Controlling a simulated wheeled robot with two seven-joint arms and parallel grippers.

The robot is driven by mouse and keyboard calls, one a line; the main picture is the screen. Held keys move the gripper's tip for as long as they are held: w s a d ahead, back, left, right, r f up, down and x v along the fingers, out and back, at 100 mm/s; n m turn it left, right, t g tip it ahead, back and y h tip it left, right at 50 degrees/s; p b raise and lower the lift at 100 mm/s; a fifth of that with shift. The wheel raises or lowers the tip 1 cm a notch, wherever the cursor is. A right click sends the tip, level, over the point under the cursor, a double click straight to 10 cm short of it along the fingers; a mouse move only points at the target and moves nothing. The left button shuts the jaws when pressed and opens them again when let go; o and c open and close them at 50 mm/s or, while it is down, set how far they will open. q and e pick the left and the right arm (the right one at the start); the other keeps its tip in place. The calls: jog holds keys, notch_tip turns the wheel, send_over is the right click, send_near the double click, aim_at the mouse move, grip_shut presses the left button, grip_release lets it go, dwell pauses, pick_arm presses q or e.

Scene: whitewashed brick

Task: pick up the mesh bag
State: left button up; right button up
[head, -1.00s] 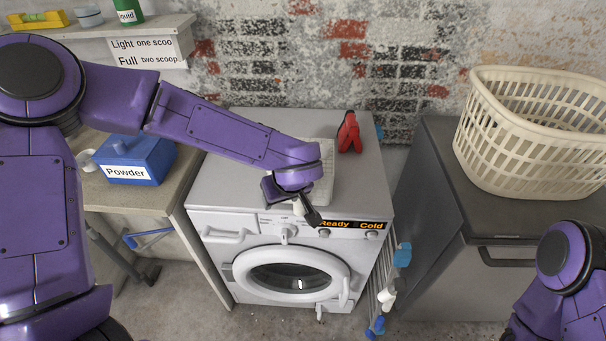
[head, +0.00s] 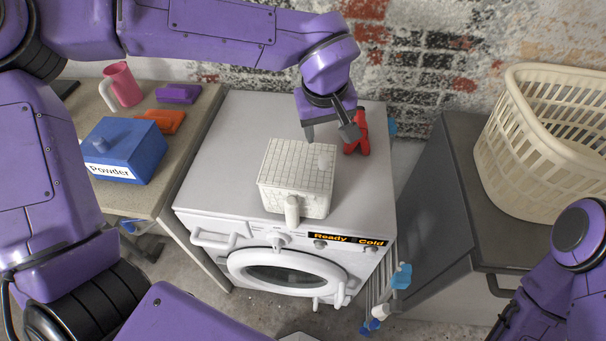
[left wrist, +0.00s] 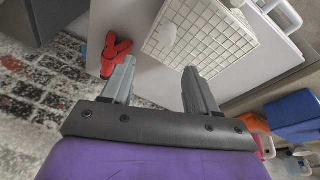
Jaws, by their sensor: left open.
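The mesh bag (head: 290,170) is a white, boxy thing with a grid pattern, standing on the washing machine's top near its front edge. It has a pale knob on top and a pale handle at the front. It also shows in the left wrist view (left wrist: 208,45), beyond the fingers. My left gripper (head: 330,136) is open and empty, above and behind the bag's back right edge. Its two fingers (left wrist: 157,72) point toward the bag in the left wrist view, apart from it. My right arm shows at the lower right, but its gripper is out of view.
A red object (head: 357,135) stands close to my left gripper, right of the bag. The washing machine (head: 225,160) has free top to the bag's left. A blue Powder box (head: 130,150) and pink mug (head: 122,84) stand left. A cream basket (head: 545,150) is at right.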

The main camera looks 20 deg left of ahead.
aim_at(324, 156)
pick_arm(q)
jog(key=x, duration=0.3)
jog(key=p+x, duration=0.1)
jog(key=x, duration=0.2)
jog(key=s+x, duration=0.1)
jog(key=x, duration=0.1)
jog(key=shift+a+f, duration=0.15)
jog(key=shift+f, duration=0.4)
jog(key=shift+s+r, duration=0.1)
jog(key=shift+c, duration=0.9)
grip_shut()
